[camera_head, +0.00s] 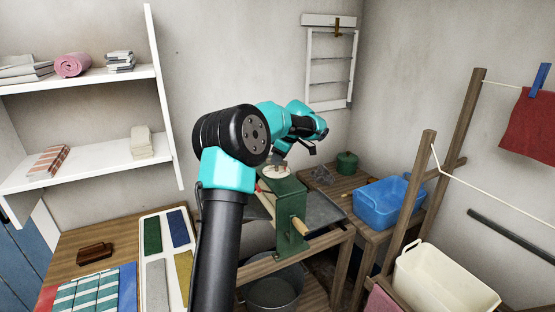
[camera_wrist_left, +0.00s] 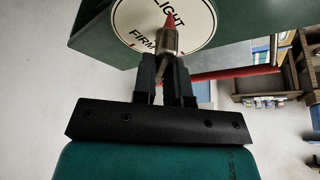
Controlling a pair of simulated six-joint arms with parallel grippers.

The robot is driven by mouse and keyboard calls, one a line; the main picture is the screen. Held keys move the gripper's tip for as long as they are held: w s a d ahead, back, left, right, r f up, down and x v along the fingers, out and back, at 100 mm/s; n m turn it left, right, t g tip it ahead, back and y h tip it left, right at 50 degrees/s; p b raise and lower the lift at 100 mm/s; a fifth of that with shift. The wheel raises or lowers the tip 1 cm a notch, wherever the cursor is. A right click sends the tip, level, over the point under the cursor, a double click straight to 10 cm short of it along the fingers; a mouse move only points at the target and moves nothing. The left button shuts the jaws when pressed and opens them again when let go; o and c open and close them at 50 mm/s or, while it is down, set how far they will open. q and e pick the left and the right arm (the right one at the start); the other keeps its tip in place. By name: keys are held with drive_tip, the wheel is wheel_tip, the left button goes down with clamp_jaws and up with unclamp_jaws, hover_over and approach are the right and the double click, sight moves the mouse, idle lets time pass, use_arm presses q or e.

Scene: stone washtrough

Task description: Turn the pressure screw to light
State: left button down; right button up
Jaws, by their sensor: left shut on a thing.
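The green press (camera_head: 291,215) stands on a wooden frame, with a round white dial (camera_head: 275,171) on top. In the left wrist view the dial (camera_wrist_left: 163,20) reads "LIGHT" and "FIRM". A red-tipped pointer (camera_wrist_left: 170,21) lies over the dial, its tip by the word "LIGHT". My left gripper (camera_head: 282,156) is above the dial. In the left wrist view its fingers (camera_wrist_left: 168,72) are shut on the metal screw piece (camera_wrist_left: 166,42) below the red tip. The fingers hide part of this piece. My right gripper is not in view.
A metal tub (camera_head: 272,294) sits under the press. To the right are a blue basin (camera_head: 384,206), a green pot (camera_head: 346,162) and a cream basin (camera_head: 440,282). Folded cloths and a tray (camera_head: 164,213) lie on the left table. Wooden posts (camera_head: 410,190) with a line stand right.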

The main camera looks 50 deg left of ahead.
use_arm(q)
drive_tip(key=c, duration=1.2)
unclamp_jaws()
drive_tip(key=shift+o, duration=0.2)
drive_tip(key=v, duration=1.7)
drive_tip(key=shift+r, duration=0.2)
